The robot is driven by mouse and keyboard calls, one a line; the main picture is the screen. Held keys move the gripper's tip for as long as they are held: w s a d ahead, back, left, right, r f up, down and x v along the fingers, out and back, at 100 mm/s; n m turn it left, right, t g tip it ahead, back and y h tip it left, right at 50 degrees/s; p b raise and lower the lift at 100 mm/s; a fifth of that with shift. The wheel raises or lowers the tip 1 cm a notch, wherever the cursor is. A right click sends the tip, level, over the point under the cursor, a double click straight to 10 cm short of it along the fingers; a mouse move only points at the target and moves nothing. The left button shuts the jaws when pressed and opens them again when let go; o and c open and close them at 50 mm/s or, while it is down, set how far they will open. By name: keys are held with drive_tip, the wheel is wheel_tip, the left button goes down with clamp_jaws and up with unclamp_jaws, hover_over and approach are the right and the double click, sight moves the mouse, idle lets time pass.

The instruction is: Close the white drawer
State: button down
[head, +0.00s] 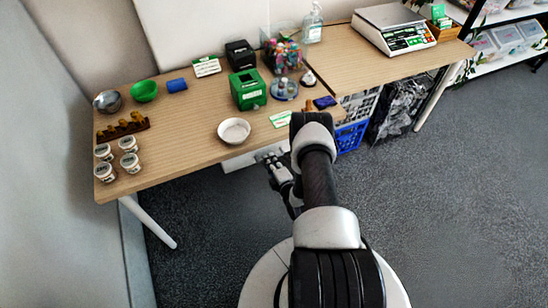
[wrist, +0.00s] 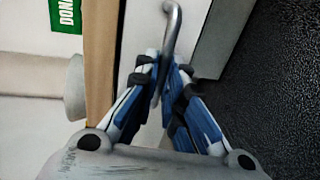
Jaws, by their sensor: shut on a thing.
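The white drawer (head: 238,161) shows as a pale strip under the front edge of the wooden table, below the white bowl. How far it stands out is hard to tell, as my arm hides part of it. In the wrist view the drawer's pale front (wrist: 192,22) carries a curved metal handle (wrist: 171,22). My gripper (head: 268,160) is at the drawer front, below the table edge. In the wrist view my gripper (wrist: 163,76) has its fingers closed around the lower part of the handle.
The wooden table (head: 185,137) holds a white bowl (head: 234,130) near its front edge, a green box (head: 248,89), several lidded cups and other small items. A blue crate (head: 350,136) stands under the table to the right of my arm. The grey floor (head: 430,220) at right is clear.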

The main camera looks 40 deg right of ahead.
drive_tip(key=shift+w+r, duration=0.15)
drive_tip(key=shift+w, duration=0.05)
drive_tip(key=c, duration=1.9)
unclamp_jaws()
drive_tip(key=shift+w, duration=0.1)
drive_tip(key=shift+o, duration=1.1)
drive_tip(key=v, duration=1.2)
